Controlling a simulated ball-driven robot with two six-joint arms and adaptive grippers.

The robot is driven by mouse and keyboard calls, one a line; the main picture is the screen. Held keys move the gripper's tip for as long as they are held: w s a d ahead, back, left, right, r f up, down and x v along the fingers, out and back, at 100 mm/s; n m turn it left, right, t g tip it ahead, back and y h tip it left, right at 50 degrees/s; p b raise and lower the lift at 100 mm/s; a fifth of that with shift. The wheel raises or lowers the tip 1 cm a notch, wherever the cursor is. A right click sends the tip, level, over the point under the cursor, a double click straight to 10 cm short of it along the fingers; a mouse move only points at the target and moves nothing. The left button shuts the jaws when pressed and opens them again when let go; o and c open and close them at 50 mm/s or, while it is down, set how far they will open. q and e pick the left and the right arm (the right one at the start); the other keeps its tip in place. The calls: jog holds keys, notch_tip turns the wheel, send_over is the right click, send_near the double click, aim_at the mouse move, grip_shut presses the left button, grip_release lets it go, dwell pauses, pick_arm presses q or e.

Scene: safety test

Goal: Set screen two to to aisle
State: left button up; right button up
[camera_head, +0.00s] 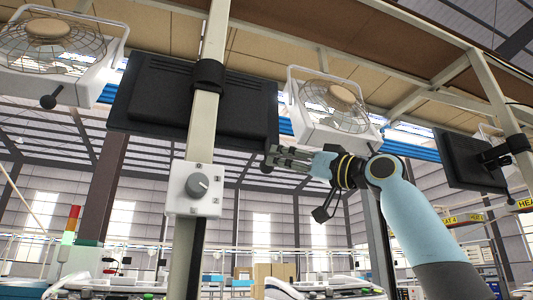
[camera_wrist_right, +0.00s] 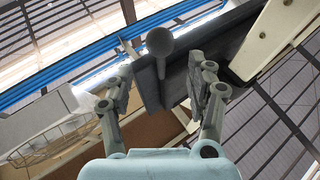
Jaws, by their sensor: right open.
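A black screen (camera_head: 150,98) is mounted on a pale upright post in the head view, its back towards me and tilted. A second black screen (camera_head: 470,160) hangs at the right. I see no number that tells which is screen two. My right gripper (camera_head: 273,158) is at the lower right corner of the middle screen. In the wrist view, my right gripper (camera_wrist_right: 166,82) is open, its fingers on either side of the dark screen edge (camera_wrist_right: 150,88). A round grey knob on a stem (camera_wrist_right: 159,42) stands between and beyond the fingertips. Contact is unclear. My left gripper is not in view.
A white box with a grey dial (camera_head: 198,186) is on the post (camera_head: 212,45) below the screen. Caged fans hang at left (camera_head: 48,45) and right (camera_head: 333,108) of the screen. A wooden-panelled overhead frame (camera_head: 290,55) runs above.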

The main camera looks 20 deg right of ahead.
aim_at(266, 158)
jog(key=p+x, duration=0.1)
jog(key=x, duration=0.4)
jog(key=shift+r+p, duration=0.1)
jog(key=shift+p, duration=0.3)
jog(key=shift+w+a+r, duration=0.15)
jog(key=shift+w+a, duration=0.25)
jog(key=shift+w, duration=0.1)
grip_shut()
